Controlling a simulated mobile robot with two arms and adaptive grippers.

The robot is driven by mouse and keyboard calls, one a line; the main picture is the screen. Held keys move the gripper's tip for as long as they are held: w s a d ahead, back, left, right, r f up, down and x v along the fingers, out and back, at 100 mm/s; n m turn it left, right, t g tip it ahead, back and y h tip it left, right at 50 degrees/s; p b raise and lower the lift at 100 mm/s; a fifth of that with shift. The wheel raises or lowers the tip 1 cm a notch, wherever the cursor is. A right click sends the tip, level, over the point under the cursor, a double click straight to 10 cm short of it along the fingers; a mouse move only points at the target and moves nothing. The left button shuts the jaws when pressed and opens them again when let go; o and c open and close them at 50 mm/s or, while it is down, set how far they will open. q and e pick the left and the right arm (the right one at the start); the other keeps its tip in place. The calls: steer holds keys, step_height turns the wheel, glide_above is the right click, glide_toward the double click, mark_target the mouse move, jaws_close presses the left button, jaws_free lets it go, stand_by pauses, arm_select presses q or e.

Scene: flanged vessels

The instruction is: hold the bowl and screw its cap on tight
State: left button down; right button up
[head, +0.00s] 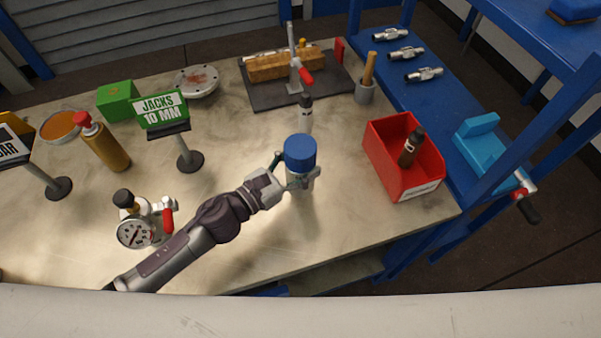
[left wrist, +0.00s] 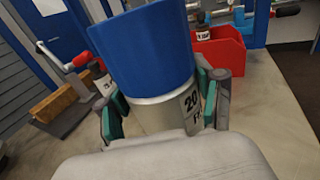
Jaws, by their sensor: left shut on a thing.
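The bowl (head: 300,195) is a grey metal cylinder with a black-on-white label, partly legible as "20" in the left wrist view (left wrist: 158,116). A blue cap (head: 300,149) sits on top of it; it fills the upper middle of the left wrist view (left wrist: 152,50). How tightly the cap is seated cannot be told. My left gripper (head: 296,178) is shut around the bowl's body below the cap, with green-padded fingers on both sides (left wrist: 160,104). Whether the bowl's base touches the bench is unclear. My right gripper is not in view.
A red bin (head: 385,165) with a dark bottle stands to the right. Another dark bottle (head: 305,112) stands behind the bowl. The bench (head: 340,225) is clear in front and right.

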arm_select(q)
step_height(320, 180, down, 4)
steer(key=b, duration=0.3)
steer(key=shift+b, duration=0.3)
steer(key=shift+f, duration=0.1)
steer(key=shift+c, duration=0.8)
jaws_free()
